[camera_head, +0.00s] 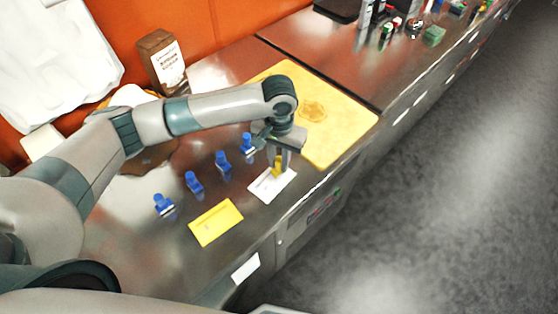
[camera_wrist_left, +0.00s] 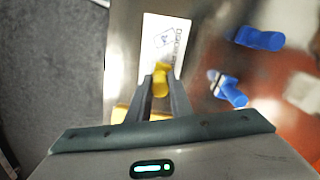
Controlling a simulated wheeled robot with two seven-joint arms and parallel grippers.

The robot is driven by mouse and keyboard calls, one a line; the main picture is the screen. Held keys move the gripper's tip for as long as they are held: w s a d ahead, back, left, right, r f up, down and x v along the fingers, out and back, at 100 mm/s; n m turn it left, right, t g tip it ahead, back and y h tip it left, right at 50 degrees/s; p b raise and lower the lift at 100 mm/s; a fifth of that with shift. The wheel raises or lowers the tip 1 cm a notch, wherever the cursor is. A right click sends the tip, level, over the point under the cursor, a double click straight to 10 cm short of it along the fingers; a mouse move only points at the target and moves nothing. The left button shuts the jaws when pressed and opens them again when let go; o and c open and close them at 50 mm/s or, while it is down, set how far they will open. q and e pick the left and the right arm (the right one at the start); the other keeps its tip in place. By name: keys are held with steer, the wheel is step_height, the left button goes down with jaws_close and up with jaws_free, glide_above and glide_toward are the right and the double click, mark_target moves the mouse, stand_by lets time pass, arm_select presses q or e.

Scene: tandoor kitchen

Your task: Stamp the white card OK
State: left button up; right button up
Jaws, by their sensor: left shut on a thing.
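The white card (camera_head: 272,186) lies on the steel counter near its front edge. It also shows in the left wrist view (camera_wrist_left: 152,32), with a small blue mark and dark print that I cannot read clearly. My left gripper (camera_head: 281,159) is over the card, shut on a yellow stamp (camera_head: 278,165). The stamp's yellow end also shows between the fingertips in the left wrist view (camera_wrist_left: 160,78). I cannot tell whether the stamp touches the card. My right gripper is out of view.
Several blue stamps (camera_head: 193,182) stand in a row behind the cards. A yellow card (camera_head: 215,222) lies left of the white card. A yellow board (camera_head: 345,128) lies to the right. A brown-and-white package (camera_head: 163,62) stands by the orange wall.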

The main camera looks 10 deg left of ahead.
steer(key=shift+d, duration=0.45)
arm_select(q)
steer(key=shift+f, duration=0.3)
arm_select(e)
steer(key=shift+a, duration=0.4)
arm_select(q)
steer(key=shift+f, duration=0.2)
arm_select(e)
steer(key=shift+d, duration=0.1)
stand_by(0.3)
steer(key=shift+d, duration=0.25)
arm_select(q)
steer(key=shift+f, duration=0.1)
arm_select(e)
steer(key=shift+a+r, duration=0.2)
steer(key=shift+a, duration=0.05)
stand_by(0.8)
arm_select(q)
steer(key=shift+s+p, duration=0.1)
steer(key=shift+p, duration=0.35)
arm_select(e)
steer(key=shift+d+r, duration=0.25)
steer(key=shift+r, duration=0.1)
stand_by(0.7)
arm_select(q)
steer(key=shift+f, duration=0.1)
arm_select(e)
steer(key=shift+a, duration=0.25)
